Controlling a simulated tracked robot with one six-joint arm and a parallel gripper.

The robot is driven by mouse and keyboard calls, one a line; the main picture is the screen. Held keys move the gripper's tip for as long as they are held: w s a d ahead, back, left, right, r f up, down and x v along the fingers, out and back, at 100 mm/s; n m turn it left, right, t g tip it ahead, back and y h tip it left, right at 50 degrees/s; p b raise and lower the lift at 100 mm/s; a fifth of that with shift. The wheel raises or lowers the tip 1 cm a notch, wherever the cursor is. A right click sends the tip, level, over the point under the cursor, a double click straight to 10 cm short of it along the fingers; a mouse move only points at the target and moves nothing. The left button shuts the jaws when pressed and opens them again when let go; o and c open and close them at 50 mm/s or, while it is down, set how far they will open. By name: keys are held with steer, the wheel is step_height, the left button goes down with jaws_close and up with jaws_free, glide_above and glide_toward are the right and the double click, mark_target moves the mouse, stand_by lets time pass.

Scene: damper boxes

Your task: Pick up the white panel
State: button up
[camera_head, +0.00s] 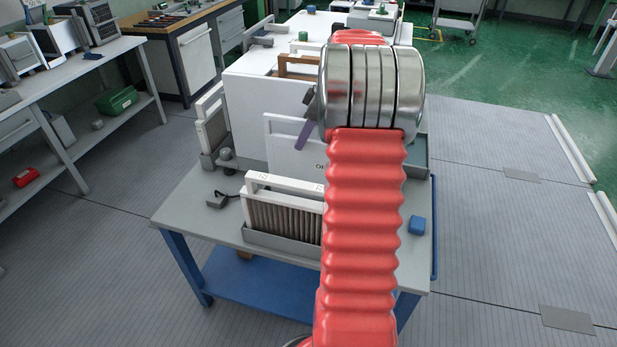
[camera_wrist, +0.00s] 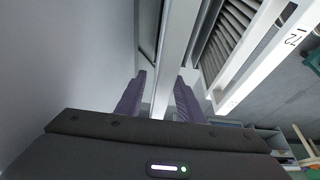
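The white panel (camera_head: 288,155) stands upright against the front of the large white box in the head view, with dark lettering partly hidden by my arm. In the wrist view the panel (camera_wrist: 172,50) shows edge-on as a narrow white strip running between my two purple fingers. My gripper (camera_wrist: 160,82) is open, with one finger on each side of that strip and gaps visible beside it. In the head view one purple finger of my gripper (camera_head: 305,134) shows at the panel's upper part; the other is hidden behind my wrist.
A white-framed pleated filter (camera_head: 284,190) stands in a grey tray in front of the panel. The white box (camera_head: 250,105) is close behind. A blue block (camera_head: 417,226) sits on the cart's right side. A workbench (camera_head: 75,70) stands at the left.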

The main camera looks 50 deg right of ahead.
jaws_close()
stand_by(0.3)
stand_by(1.1)
